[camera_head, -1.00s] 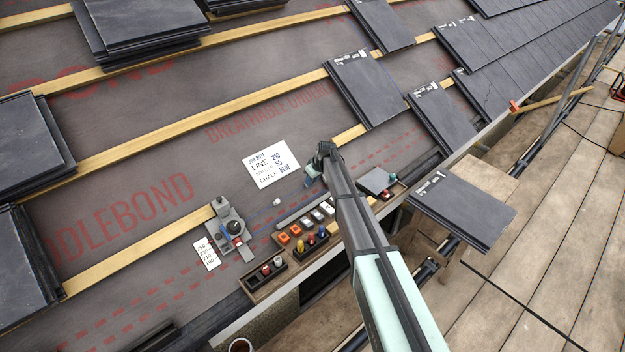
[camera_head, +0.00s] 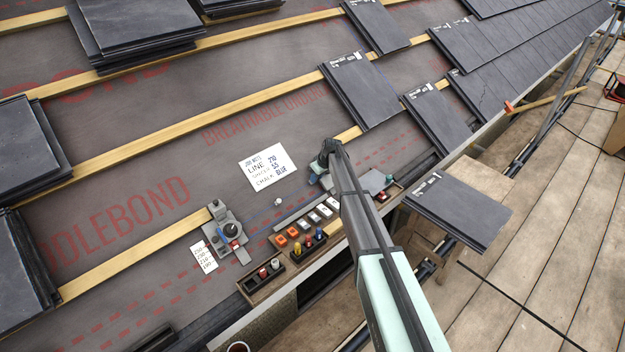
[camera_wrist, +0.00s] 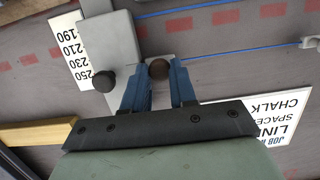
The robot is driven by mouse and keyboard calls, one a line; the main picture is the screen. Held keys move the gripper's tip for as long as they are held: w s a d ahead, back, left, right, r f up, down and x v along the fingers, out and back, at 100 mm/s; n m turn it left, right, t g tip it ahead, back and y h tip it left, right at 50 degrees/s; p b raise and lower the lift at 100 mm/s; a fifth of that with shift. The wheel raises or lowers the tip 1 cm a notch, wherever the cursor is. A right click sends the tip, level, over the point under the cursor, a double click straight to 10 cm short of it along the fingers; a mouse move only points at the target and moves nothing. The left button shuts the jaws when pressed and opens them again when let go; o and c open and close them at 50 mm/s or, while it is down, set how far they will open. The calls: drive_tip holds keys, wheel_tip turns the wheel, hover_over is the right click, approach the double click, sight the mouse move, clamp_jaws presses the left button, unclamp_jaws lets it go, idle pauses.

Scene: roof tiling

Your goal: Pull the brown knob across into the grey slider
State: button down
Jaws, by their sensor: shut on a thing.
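In the wrist view the brown knob (camera_wrist: 158,68) sits between the tips of my gripper's blue fingers (camera_wrist: 159,76), which are shut on it. A light grey plate with a dark round knob (camera_wrist: 103,81) lies just left of the fingers. A grey fitting with a black knob (camera_head: 229,231) also shows in the head view, at the end of a batten. I cannot tell which grey part is the slider. In the head view my gripper (camera_head: 317,178) is right of the job note; the brown knob cannot be made out there.
A blue line (camera_wrist: 235,50) runs across the membrane. A number card (camera_head: 204,257) and the job note (camera_head: 267,167) lie flat nearby.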

drive_tip(key=shift+w+d, duration=0.15)
drive_tip(key=shift+w, duration=0.05)
drive_tip(key=c, duration=1.3)
unclamp_jaws()
drive_tip(key=o, duration=0.4)
drive_tip(key=shift+s+r, duration=0.1)
drive_tip(key=v, duration=1.3)
drive_tip(key=shift+s+r, duration=0.2)
drive_tip(key=shift+r, duration=0.05)
drive_tip(key=shift+d, duration=0.1)
